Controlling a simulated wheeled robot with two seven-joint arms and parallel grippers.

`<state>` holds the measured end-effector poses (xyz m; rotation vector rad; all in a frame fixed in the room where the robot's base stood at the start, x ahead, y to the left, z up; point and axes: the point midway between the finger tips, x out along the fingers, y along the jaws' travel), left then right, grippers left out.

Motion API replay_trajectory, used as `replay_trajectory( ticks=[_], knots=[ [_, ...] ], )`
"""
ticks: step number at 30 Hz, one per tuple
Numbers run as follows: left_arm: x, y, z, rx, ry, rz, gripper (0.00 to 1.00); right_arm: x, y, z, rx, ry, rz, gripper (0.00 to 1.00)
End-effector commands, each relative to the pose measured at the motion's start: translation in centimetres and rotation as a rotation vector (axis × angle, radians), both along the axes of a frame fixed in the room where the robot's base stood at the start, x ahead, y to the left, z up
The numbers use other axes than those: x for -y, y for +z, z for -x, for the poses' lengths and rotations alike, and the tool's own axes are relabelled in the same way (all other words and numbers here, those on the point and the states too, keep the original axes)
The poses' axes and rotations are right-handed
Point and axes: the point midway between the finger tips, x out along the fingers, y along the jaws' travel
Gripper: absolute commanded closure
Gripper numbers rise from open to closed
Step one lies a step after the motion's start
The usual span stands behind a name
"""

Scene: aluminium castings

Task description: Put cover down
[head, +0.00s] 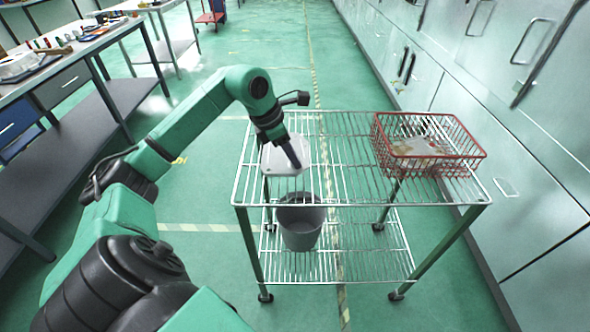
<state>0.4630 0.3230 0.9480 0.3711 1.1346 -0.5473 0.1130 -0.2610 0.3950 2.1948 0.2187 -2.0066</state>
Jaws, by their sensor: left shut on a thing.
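A pale grey-white cover (283,158) is at the left part of the wire rack's upper shelf (340,187). My left gripper (293,155) reaches over it from above and is shut on it. The fingertips and part of the cover are hidden by the gripper, and I cannot tell whether the cover touches the wires. My right gripper is not in view.
A red wire basket (428,165) with flat greyish pieces in it stands on the right of the upper shelf. A grey bucket (301,225) stands on the lower shelf. Cabinets (480,60) line the right; a workbench (60,75) stands left. The shelf's middle is clear.

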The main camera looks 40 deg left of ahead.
Motion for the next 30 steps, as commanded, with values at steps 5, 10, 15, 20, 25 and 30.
replay_trajectory(
  ticks=[5,10,15,20,25,30],
  knots=[
    [0.1,-2.8,0.0,-0.001,0.000,0.003,1.00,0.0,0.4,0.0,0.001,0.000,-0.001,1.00],
    [0.0,-4.9,-0.1,0.004,0.001,0.000,1.00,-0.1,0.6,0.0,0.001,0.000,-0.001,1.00],
    [0.0,-4.8,-0.1,0.004,0.001,0.000,1.00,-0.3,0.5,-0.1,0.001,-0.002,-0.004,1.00],
    [0.0,-5.2,0.0,0.001,0.000,0.000,0.53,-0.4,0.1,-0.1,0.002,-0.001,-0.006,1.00],
    [0.0,-5.2,0.0,0.001,0.000,0.000,0.34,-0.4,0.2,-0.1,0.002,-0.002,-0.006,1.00],
    [0.0,-5.1,0.0,0.001,0.000,0.000,0.34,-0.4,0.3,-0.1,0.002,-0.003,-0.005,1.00]
  ],
)
